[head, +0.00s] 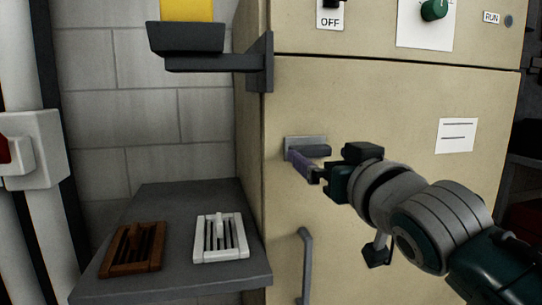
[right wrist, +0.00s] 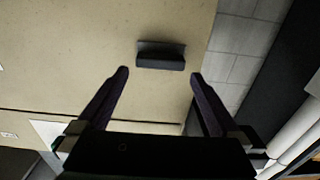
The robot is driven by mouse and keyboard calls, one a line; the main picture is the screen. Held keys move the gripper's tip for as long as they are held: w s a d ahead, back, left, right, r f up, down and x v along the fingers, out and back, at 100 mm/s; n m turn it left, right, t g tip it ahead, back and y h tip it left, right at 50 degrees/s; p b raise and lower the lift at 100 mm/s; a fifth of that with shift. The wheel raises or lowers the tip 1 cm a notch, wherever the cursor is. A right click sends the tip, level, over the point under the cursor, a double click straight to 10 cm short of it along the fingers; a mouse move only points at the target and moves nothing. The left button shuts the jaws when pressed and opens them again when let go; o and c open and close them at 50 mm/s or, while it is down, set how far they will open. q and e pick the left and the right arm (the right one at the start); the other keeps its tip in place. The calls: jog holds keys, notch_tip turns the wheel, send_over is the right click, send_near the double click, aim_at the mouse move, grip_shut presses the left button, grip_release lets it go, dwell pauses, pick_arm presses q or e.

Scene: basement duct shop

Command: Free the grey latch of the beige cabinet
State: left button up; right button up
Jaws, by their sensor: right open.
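The beige cabinet (head: 400,95) fills the middle and right of the head view. Its grey latch (head: 318,150) is a dark grey bar on a lighter plate, on the door near the left edge. My right gripper (head: 297,157) is at the latch, its purple finger overlapping the latch's lower left in the picture. In the right wrist view, the latch (right wrist: 161,58) lies level ahead, between and just beyond the two open fingertips (right wrist: 159,75). Nothing is between the fingers, and I see no contact. My left gripper is out of view.
A grey door handle (head: 306,262) is below the latch. A grey shelf (head: 180,275) at lower left carries a brown vent (head: 135,250) and a white vent (head: 221,237). A bracket (head: 215,63) with a yellow object juts out above.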

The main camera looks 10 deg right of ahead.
aim_at(313, 150)
jog(key=shift+w, duration=1.75)
jog(key=shift+c, duration=0.2)
jog(key=c, duration=1)
